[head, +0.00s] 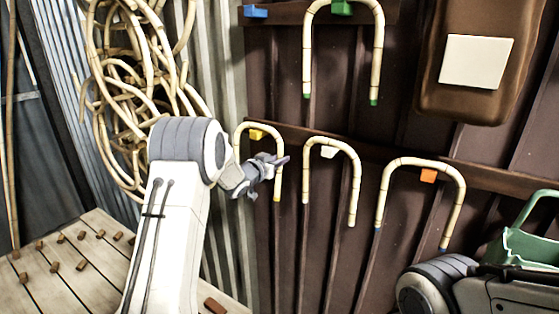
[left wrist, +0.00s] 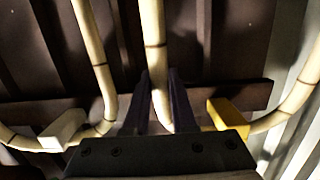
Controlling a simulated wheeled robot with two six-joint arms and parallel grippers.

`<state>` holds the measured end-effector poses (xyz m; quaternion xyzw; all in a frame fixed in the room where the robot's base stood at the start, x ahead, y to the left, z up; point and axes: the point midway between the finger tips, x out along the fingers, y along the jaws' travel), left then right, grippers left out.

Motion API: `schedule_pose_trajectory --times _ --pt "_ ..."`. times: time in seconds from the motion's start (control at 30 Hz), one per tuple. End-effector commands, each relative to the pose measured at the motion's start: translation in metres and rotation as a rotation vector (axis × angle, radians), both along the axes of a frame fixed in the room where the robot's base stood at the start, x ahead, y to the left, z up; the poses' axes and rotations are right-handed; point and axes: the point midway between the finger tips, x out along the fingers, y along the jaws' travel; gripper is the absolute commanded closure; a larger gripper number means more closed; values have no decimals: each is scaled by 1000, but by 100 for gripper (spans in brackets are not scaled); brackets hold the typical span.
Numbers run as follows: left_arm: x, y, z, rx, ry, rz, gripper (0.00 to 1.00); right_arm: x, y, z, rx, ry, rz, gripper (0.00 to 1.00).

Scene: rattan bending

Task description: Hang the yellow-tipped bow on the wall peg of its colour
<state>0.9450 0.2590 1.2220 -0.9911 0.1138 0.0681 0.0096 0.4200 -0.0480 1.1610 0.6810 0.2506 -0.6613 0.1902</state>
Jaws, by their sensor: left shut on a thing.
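The yellow-tipped bow (head: 241,139) is a pale rattan arch, legs down, with a yellow end at its right leg. Its top passes just above the yellow peg (head: 257,134) on the wall rail; I cannot tell whether it bears on the peg. My left gripper (head: 281,162) is shut on the bow's right leg, below the bend. In the left wrist view, the held leg (left wrist: 153,40) runs between the fingers (left wrist: 160,82), with the yellow peg (left wrist: 225,114) to the right, against the bow's other part (left wrist: 292,105). The left leg's end is hidden behind my arm.
Close right, a bow (head: 357,175) hangs on a white peg (head: 328,152). A blue-tipped bow (head: 460,190) is at the orange peg (head: 428,176); a green-tipped bow (head: 378,55) hangs above at the green peg (head: 341,8). The blue peg (head: 255,11) is bare. Rattan coils (head: 125,60) hang left.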

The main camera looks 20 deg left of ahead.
Motion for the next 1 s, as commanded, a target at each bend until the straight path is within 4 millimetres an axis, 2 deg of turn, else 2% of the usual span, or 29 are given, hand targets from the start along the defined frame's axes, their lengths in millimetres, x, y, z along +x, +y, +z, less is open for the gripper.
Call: schedule_pose_trajectory --times 0.1,0.13,0.2,0.23,0.5,0.63,0.77,1.0 --pt "0 0 -2 -1 5 -1 100 0 0 0 0 0 0 40" --pt "-1 0 -2 -1 5 -1 72 0 0 0 0 0 0 40" --pt "-1 0 -2 -1 5 -1 45 0 0 0 0 0 0 40" --pt "-1 0 -2 -1 5 -1 41 0 0 0 0 0 0 40" --pt "-1 0 -2 -1 4 0 41 0 0 0 0 0 0 40" --pt "-7 2 -2 0 2 1 41 0 0 -5 0 0 0 40" --pt "-26 7 0 0 2 3 41 0 0 -14 0 0 0 40" --pt "-73 18 6 -1 2 3 41 0 0 -31 0 0 1 40"
